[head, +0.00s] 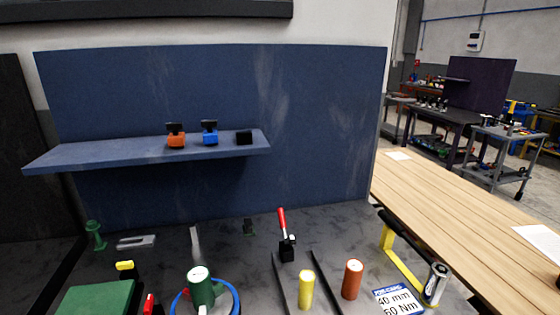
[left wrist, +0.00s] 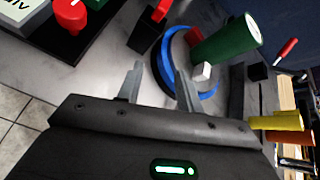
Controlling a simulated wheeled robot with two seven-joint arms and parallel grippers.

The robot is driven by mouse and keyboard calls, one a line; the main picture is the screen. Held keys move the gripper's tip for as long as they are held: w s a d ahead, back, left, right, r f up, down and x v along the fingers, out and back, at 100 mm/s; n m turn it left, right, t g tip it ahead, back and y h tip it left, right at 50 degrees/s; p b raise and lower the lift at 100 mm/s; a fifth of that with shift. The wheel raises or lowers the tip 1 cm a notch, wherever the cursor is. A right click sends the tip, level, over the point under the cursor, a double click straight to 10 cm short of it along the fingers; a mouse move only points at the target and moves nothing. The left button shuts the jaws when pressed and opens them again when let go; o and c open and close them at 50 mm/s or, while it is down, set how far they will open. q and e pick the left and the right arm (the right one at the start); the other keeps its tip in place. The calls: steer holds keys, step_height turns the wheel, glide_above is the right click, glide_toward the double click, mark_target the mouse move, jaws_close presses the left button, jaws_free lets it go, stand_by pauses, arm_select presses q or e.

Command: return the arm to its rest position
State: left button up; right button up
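My left gripper (left wrist: 158,75) shows in the left wrist view with its two grey fingers apart and nothing between them. Beyond the fingers are a blue ring (left wrist: 166,75), a green cylinder (left wrist: 228,42) and a small white block (left wrist: 202,72). In the head view the green cylinder (head: 201,287) stands inside the blue ring (head: 236,297) at the bottom edge. I cannot make out either gripper in the head view, and my right gripper shows in no view.
A yellow cylinder (head: 306,289), a red-brown cylinder (head: 352,279) and a red-handled clamp (head: 284,235) stand on the dark bench. A blue shelf (head: 100,155) bears small orange, blue and black items. A wooden table (head: 460,215) is at right. A red knob (left wrist: 70,15) shows in the wrist view.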

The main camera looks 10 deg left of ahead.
arm_select(q)
steer(key=s+d+f+n, duration=0.1)
steer(key=s+d+f+n+g, duration=0.1)
steer(key=d+n, duration=0.1)
steer(key=d+f+n+g+h, duration=0.1)
steer(key=shift+s+d+f+n, duration=0.2)
steer(key=shift+s+n, duration=0.2)
steer(key=s+d+f+n+g+h, duration=0.1)
steer(key=s+f+n+g+h, duration=0.2)
steer(key=s+n, duration=0.5)
steer(key=s+d+f+n+g, duration=0.2)
steer(key=s+f+n, duration=0.25)
steer(key=n, duration=0.75)
step_height(320, 180, down, 29)
steer(key=s+g+b, duration=0.1)
steer(key=g+b, duration=0.1)
steer(key=b, duration=0.1)
steer(key=s+a+f+g+b, duration=0.1)
steer(key=s+a+f+b, duration=0.1)
steer(key=s+f, duration=1.5)
steer(key=shift+a+f, duration=0.7)
steer(key=shift+f, duration=0.15)
